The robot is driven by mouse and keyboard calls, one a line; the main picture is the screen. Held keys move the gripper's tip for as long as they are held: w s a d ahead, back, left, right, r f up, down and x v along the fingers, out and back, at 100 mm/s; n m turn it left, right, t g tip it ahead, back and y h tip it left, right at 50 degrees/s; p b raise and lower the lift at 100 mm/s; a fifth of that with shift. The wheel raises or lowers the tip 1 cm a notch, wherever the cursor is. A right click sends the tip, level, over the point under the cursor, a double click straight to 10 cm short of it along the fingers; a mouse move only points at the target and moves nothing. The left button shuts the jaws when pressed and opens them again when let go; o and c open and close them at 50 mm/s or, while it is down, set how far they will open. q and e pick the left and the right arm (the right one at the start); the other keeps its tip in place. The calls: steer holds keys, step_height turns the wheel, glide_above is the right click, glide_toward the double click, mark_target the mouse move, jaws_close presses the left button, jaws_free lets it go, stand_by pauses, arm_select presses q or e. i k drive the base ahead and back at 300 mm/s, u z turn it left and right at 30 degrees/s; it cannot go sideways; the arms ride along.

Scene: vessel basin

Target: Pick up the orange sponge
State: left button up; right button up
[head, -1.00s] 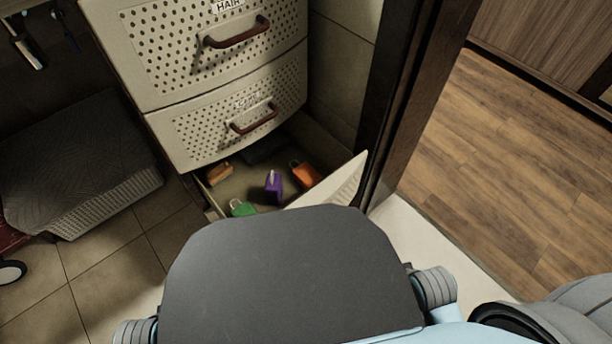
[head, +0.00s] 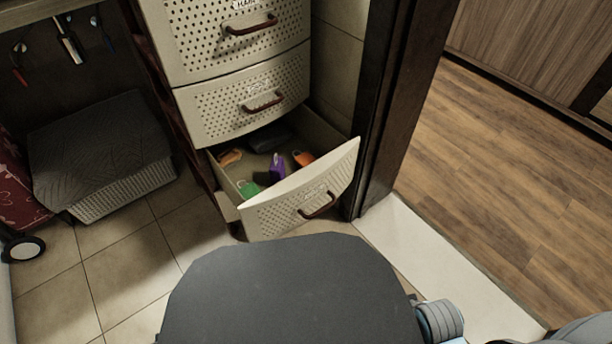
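The open bottom drawer (head: 303,199) of a perforated cream drawer unit holds several small coloured items. A brownish-orange item (head: 230,157) lies at its back left, and a brighter orange item (head: 303,158) lies at its right side. I cannot tell for sure which of these two is the sponge. A purple item (head: 277,166) stands between them, and a green item (head: 248,188) is near the front left. Neither of my grippers is in view; only parts of my own body show at the bottom.
Two shut drawers (head: 242,100) sit above the open one. A dark door frame (head: 392,110) stands close on the right. A lidded basket (head: 125,192) is at the left, with a wheeled red bag (head: 18,200) beside it. Tiled floor (head: 130,260) is free at the left front.

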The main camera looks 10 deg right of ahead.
mark_target(300, 162)
steer(key=u, duration=2.3)
steer(key=i, duration=0.95)
steer(key=u, duration=1.3)
steer(key=i, duration=0.9)
steer(key=z, duration=4.3)
steer(key=i, duration=1.2)
